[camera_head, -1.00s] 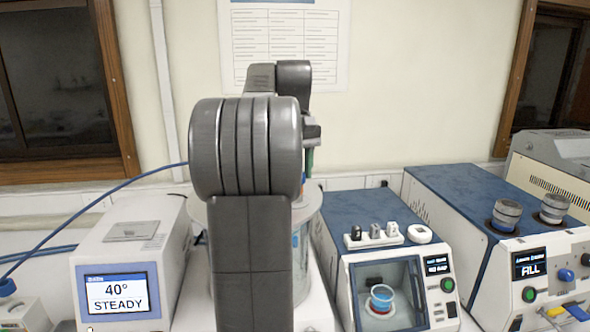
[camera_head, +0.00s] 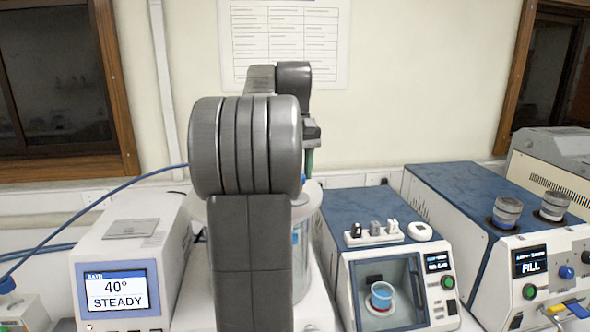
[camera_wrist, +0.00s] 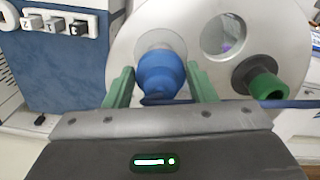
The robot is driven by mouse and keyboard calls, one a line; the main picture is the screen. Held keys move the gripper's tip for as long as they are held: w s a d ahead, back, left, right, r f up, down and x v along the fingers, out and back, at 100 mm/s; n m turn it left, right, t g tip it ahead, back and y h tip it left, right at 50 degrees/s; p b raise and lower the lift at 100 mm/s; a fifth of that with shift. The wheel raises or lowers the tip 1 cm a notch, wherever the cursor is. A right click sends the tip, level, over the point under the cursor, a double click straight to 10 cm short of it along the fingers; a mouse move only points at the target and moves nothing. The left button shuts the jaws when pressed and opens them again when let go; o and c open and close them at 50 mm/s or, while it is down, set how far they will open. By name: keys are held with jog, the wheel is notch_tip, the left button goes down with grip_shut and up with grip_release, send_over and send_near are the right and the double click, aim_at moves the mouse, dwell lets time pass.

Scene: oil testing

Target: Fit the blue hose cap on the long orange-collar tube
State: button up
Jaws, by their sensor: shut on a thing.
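In the wrist view, the blue hose cap (camera_wrist: 162,72) sits between the two green fingers of my gripper (camera_wrist: 161,88), which is shut on it. A dark blue hose (camera_wrist: 295,103) runs from near the cap to the right. The cap is over a clear round opening in the pale bath lid (camera_wrist: 208,80). It hides whatever is directly beneath it, and I cannot tell whether it touches a tube. No orange collar shows. In the head view, my arm hides most of the gripper; one green finger (camera_head: 310,161) shows above the glass bath (camera_head: 302,245).
A green-collared fitting (camera_wrist: 265,84) stands on the lid, right of the cap. The bath controller (camera_head: 115,292) reads 40° STEADY at left. At right are a cabinet holding a blue cup (camera_head: 382,295), a white rack (camera_head: 374,238) on its top, and a FILL machine (camera_head: 490,220).

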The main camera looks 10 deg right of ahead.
jog(key=o, duration=0.7)
jog(key=shift+w+r+p, duration=0.1)
jog(key=shift+r+p, duration=0.25)
jog(key=shift+r, duration=1.2)
jog(key=shift+f, duration=0.1)
